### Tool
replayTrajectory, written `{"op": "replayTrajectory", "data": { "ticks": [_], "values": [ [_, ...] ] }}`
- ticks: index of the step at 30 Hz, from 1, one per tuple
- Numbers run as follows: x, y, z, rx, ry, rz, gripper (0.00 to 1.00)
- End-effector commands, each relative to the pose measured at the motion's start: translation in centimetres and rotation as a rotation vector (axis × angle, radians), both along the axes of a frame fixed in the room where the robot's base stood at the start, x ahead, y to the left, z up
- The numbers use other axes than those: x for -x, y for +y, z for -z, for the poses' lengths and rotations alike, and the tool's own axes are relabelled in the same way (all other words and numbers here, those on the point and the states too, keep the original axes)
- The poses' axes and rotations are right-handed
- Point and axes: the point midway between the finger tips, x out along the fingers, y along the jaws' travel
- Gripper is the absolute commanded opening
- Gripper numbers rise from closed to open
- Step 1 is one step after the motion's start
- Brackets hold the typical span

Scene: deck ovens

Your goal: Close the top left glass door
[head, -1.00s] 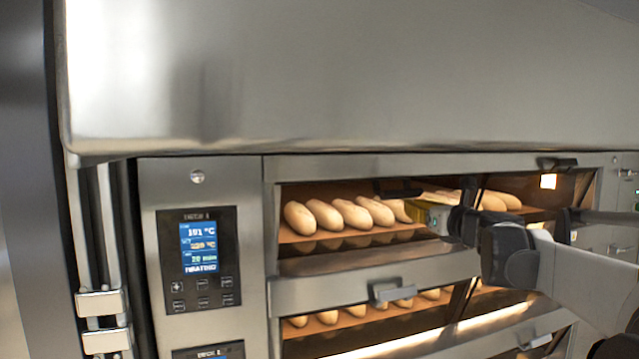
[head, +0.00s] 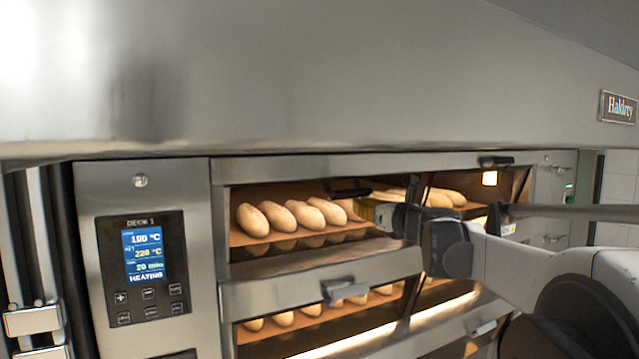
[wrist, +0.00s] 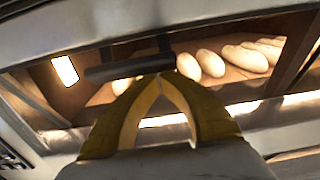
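The top left glass door's opening fills the left half of the upper deck, with several loaves visible inside. A dark bar handle (head: 347,188), which I take as this door's, sits at the upper part of that opening, lower than the right door's handle (head: 495,161). The glass itself is hard to make out. My gripper (head: 365,211), with yellow fingers, is in front of the opening, just below and right of the handle. In the wrist view the fingertips (wrist: 160,77) meet right at the dark handle bar (wrist: 120,69); contact is unclear. Nothing is held between the fingers.
Several loaves (head: 290,215) lie on the upper deck. A lower deck door with a grey handle (head: 340,288) is beneath. The control panel (head: 145,265) is at left. A large steel hood (head: 300,80) overhangs above. A lamp (head: 490,178) glows at right.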

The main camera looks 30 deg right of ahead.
Motion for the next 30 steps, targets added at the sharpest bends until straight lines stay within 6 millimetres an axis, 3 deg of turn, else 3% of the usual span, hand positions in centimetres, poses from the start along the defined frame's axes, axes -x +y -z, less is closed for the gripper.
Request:
{"op": "replayTrajectory", "data": {
  "ticks": [17,30],
  "values": [
    [0.0,0.0,-0.2,0.0,0.0,0.0,0.0],
    [0.1,0.0,-2.8,-0.001,-0.001,0.0,0.0]
  ]
}}
